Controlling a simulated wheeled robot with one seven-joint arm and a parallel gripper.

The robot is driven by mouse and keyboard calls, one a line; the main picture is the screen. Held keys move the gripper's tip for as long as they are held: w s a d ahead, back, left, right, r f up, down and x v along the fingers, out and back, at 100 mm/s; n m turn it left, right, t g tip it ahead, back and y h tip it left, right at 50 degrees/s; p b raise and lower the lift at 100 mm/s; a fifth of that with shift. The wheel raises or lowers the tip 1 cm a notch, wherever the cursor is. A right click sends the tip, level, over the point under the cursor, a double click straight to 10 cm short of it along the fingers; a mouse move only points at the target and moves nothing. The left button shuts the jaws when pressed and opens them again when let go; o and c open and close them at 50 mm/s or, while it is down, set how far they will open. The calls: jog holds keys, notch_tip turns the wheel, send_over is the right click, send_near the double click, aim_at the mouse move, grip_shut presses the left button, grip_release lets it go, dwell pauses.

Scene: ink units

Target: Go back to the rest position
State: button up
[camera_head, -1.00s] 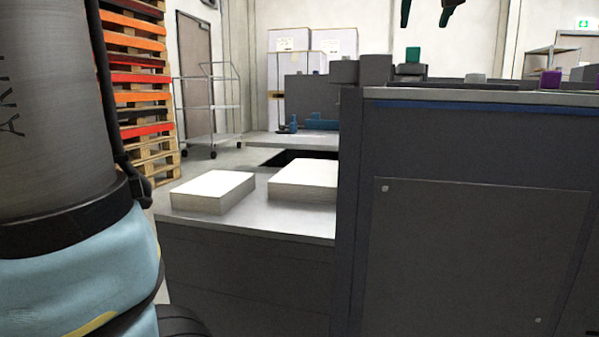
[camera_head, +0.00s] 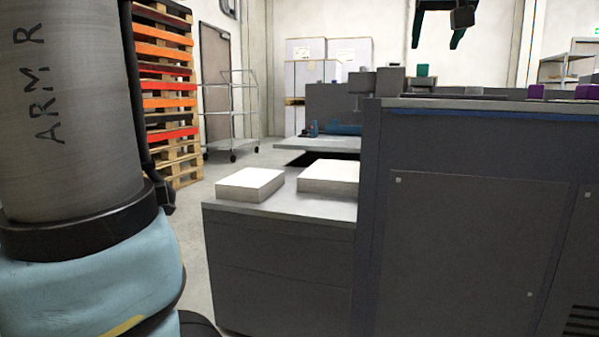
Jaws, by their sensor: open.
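My gripper (camera_head: 436,40) hangs at the top of the head view, right of centre, partly cut off by the upper edge. Its two dark green fingers are apart, with nothing visible between them. It appears above the top of a dark grey machine (camera_head: 455,230) and apart from it. My grey and light-blue arm column fills the left side.
Two white paper stacks (camera_head: 250,184) (camera_head: 328,176) lie on a low grey surface (camera_head: 285,207) beside the machine. Stacked orange and wooden pallets (camera_head: 165,95), a wire trolley (camera_head: 232,115) and boxes (camera_head: 305,50) stand behind. Floor shows between the pallets and the machine.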

jog(key=w+a+f+g+y+p, duration=0.2)
jog(key=w+a+f+g+p, duration=0.1)
jog(key=a+f, duration=0.65)
jog(key=w+a+f+g+y+p, duration=0.1)
jog(key=w+a+f+g+p, duration=0.15)
jog(key=a+f, duration=0.65)
jog(key=s+a+f+n+g+p, duration=0.1)
jog(key=s+a+f+g+p, duration=0.15)
jog(key=s+a+f, duration=0.45)
jog(key=s+a+f+n+g+p, duration=0.2)
jog(key=s+a+f+g, duration=0.15)
jog(key=a+f, duration=0.4)
notch_tip(320, 180, up, 36)
jog(key=d+p, duration=0.2)
jog(key=p, duration=3.5)
jog(key=shift+s+d+m+t+p, duration=0.2)
jog(key=shift+m+t+p, duration=0.1)
jog(key=shift+t+p, duration=0.15)
